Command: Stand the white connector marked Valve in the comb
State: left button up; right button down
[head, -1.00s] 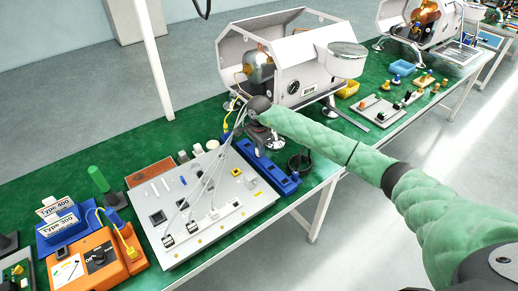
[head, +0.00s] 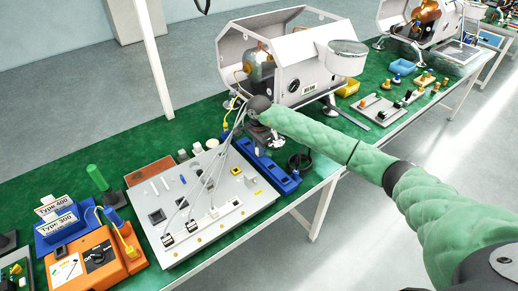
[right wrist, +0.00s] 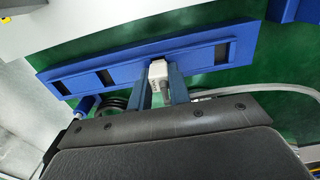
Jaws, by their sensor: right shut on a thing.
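The comb is a long blue bar with dark slots. It lies along the right side of the white panel in the head view (head: 285,181) and spans the right wrist view (right wrist: 85,82). My left gripper is not in view.
The white panel (head: 185,232) has several pale cables rising toward my right gripper. An orange box (head: 85,268) and blue holder with Type cards (head: 62,232) stand left. A black ring (head: 300,161) lies right of the comb, near the table edge.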

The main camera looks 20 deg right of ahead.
jog(key=shift+f+b, duration=0.1)
jog(key=shift+b, duration=0.2)
dwell(0.4)
dwell(0.7)
jog(key=c, duration=1.2)
grip_release()
jog(key=shift+c, duration=0.2)
jog(key=shift+r+p, duration=0.65)
jog(key=shift+r, duration=2.35)
